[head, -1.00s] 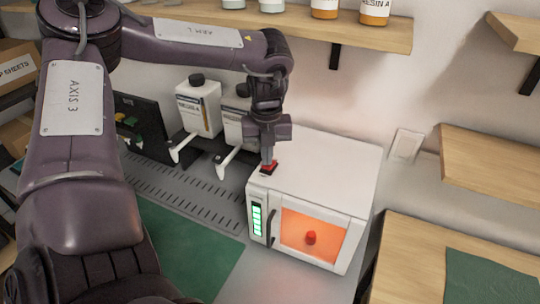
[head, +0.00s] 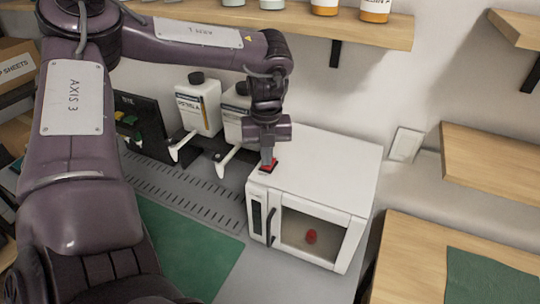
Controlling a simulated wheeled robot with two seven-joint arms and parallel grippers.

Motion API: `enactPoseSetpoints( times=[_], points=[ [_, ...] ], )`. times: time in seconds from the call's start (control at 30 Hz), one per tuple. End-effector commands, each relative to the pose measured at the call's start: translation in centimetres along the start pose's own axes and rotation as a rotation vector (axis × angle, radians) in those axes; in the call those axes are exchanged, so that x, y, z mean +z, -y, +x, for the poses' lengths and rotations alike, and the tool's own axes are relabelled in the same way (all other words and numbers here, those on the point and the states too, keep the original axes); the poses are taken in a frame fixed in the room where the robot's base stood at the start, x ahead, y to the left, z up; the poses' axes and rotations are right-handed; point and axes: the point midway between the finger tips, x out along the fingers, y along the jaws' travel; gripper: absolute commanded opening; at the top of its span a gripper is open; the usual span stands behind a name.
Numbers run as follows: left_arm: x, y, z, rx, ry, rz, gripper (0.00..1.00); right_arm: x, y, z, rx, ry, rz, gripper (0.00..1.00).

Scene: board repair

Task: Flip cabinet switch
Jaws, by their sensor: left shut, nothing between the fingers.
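The white cabinet (head: 335,165) stands on the bench with its door shut. Its front window (head: 300,232) is dark, and a red object (head: 311,236) shows behind it. The narrow display (head: 257,215) on its front is unlit. The red switch (head: 272,168) sits on the front left of the cabinet's top. My left gripper (head: 267,163) is shut and empty, pointing down at the switch. Its tips appear to touch the switch and hide part of it. My right gripper is not in view.
Two white dispenser bottles (head: 199,105) with long spouts stand left of the cabinet. A wooden shelf (head: 300,28) with bottles runs above. A green mat (head: 190,250) lies in front. A wall plate (head: 405,145) and wooden boards (head: 490,165) are at the right.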

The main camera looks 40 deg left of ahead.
Motion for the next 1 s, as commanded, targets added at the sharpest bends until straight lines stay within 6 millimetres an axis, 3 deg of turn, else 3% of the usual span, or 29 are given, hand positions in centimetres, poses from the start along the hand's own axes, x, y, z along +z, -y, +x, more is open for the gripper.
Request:
enactPoseSetpoints(
  times=[0.7, 1.0],
  points=[
    [0.1, 0.1, -6.2, -0.002, 0.004, 0.000, 0.00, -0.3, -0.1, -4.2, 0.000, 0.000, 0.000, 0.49],
    [0.0, 0.1, -6.6, -0.002, 0.003, 0.000, 0.00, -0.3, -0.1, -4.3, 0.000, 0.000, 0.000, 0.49]
  ],
)
